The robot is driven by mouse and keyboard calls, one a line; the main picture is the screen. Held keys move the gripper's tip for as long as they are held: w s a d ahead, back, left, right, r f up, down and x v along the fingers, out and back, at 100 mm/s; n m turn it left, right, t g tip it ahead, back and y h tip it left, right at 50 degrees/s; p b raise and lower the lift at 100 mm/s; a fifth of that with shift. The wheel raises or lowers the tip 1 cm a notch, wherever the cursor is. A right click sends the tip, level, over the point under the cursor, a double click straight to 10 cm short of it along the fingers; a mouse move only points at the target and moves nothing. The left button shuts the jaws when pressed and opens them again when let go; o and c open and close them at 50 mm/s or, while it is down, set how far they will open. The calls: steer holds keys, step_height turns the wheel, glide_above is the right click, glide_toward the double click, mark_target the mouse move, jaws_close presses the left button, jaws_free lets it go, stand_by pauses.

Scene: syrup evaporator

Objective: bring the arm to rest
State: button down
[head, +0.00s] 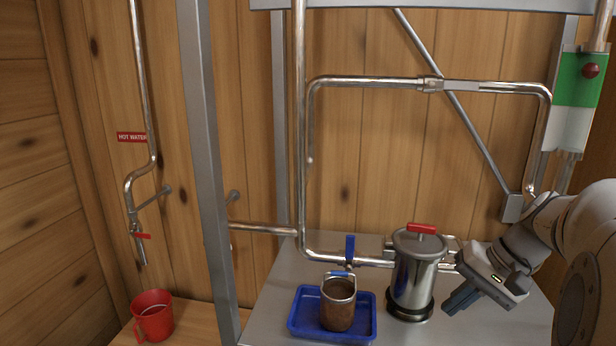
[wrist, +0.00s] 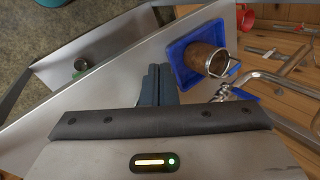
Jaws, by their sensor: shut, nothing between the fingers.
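My gripper (head: 463,298) is at the right in the head view, over the metal table beside the steel canister. Its blue-grey fingers are together and hold nothing. In the wrist view the closed fingers (wrist: 157,84) point up the picture over the bare metal top. My arm (head: 540,235) reaches in from the right edge, bent, with the gripper tilted down and to the left.
A steel canister (head: 413,275) with a red-handled lid stands just left of my gripper. A brown cup (head: 338,303) stands in a blue tray (head: 299,325). A red mug (head: 154,318) is at lower left. Steel pipes (head: 300,130) and a blue valve handle (head: 350,248) stand behind.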

steer(key=s+a+f+n+h, duration=0.5)
steer(key=s+a+f, duration=0.2)
steer(key=s+a, duration=0.3)
steer(key=shift+s+a+f+t+h, duration=0.2)
steer(key=shift+a+t+h, duration=0.15)
steer(key=shift+a, duration=0.7)
steer(key=c, duration=2.1)
jaws_free()
